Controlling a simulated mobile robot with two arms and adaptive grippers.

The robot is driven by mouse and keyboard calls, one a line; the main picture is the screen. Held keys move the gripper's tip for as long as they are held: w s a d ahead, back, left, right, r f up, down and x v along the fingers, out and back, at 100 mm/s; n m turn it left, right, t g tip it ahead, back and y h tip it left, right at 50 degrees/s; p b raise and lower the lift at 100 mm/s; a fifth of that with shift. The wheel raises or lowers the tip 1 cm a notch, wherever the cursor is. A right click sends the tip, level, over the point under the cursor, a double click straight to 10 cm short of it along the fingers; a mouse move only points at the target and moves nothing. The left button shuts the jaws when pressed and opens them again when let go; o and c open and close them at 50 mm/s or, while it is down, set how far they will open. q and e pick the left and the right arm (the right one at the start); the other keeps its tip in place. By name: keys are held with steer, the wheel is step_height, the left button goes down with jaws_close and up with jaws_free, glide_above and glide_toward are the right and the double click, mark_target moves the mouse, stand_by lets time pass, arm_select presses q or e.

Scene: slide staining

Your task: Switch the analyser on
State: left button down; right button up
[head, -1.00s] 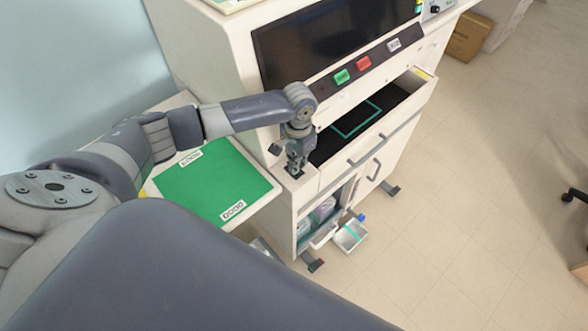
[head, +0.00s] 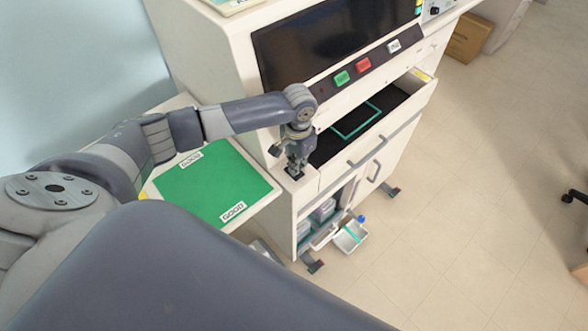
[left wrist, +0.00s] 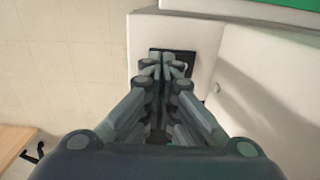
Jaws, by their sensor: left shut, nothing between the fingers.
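The analyser (head: 205,50) is a large white cabinet with a dark screen (head: 330,40), a green button (head: 342,78) and a red button (head: 363,65) on a black strip. A small black square plate (left wrist: 186,56) sits on a white ledge at its front left corner, with a small pale part showing at its right side. My left gripper (head: 295,170) points down at this plate, shut and empty. In the left wrist view its fingertips (left wrist: 160,68) cover the plate's middle and left part. I cannot tell whether they touch it. My right gripper is not in view.
An open drawer (head: 426,90) with a teal frame (head: 357,120) is right of my gripper. A green mat (head: 215,185) labelled GOOD lies on a shelf at left. Below are an open compartment and a small metal tray (head: 350,236).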

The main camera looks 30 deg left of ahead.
arm_select(q)
steer(key=shift+f+b, duration=0.45)
steer(key=shift+f, duration=0.65)
stand_by(0.6)
steer(key=shift+r, duration=0.1)
step_height(320, 180, up, 7)
steer(key=p, duration=0.8)
stand_by(0.5)
